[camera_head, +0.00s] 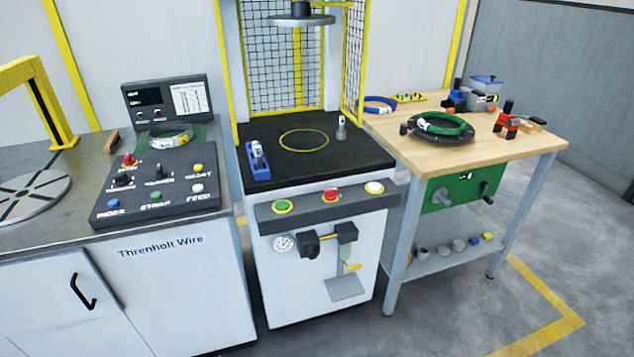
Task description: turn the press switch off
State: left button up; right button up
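The press (315,160) stands in the middle, with a black bed and a round grey ram plate (300,20) above it. Its front bar (358,203) carries a green button (282,206), a red button (330,195) and a white button (374,188). Below the bar are a round gauge (283,243), a black knob-like part (308,243) and a black block (347,233) with a yellow lever (353,267). No part is labelled as the press switch, and I cannot tell its on or off state. Neither of my grippers is in view.
A grey control panel (157,183) with knobs and buttons sits on the left bench. A blue-handled tool (258,160) and a small metal part (341,128) stand on the press bed. The wooden table (500,155) at right holds coils and tools. Floor is clear at lower right.

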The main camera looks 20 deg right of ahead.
aim_at(330, 194)
jog(key=u, duration=0.1)
jog(key=i, duration=1.1)
jog(key=z, duration=0.35)
